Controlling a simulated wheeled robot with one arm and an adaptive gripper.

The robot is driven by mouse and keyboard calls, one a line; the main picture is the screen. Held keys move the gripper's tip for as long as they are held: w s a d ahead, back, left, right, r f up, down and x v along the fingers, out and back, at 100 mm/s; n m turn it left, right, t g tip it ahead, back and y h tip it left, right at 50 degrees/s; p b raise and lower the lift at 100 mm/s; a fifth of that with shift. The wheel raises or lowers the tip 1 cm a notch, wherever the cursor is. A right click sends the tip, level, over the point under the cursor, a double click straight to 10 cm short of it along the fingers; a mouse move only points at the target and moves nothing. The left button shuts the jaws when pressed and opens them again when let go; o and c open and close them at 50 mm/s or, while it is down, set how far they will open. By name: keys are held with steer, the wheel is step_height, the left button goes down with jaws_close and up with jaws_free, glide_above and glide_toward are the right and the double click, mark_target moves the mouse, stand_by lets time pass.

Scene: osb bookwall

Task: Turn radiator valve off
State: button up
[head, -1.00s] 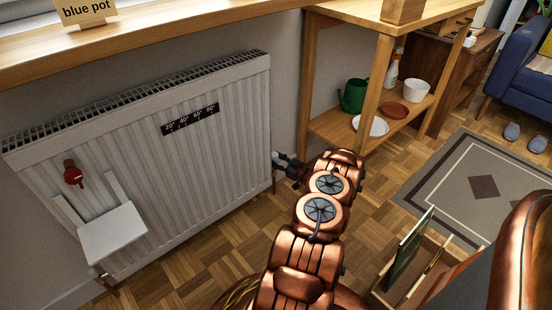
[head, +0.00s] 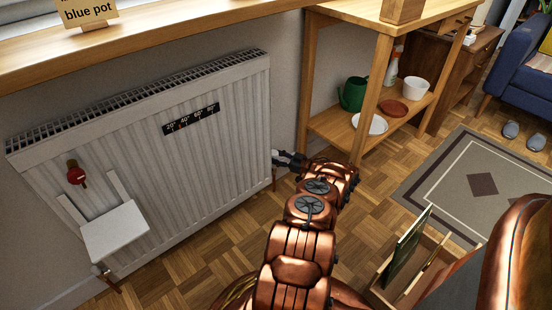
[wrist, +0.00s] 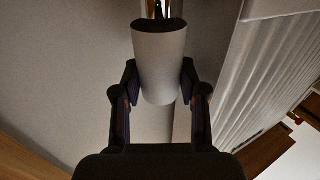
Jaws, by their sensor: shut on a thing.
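The white radiator (head: 200,175) hangs on the wall under the wooden sill. Its valve knob (wrist: 158,62) is a pale grey-white cylinder, seen in the wrist view between my two fingers, with a shiny metal pipe beyond it. My gripper (wrist: 158,85) is shut on this knob, one dark finger on each side. In the head view my gripper (head: 283,158) is at the radiator's right edge, and the knob there is mostly hidden by my fingers. Any markings on the knob are not legible.
A temperature strip (head: 191,119), a red knob-like piece (head: 76,173) and a white rack (head: 115,231) are on the radiator. A wooden shelf unit (head: 371,100) with a green watering can (head: 353,94) stands just right of my gripper. A wooden crate (head: 405,285) is on the floor.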

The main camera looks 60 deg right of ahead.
mark_target(277, 153)
steer(key=shift+s+d+r+y, duration=0.1)
steer(key=shift+y, duration=0.2)
steer(key=o, duration=0.9)
steer(key=shift+r, duration=4.95)
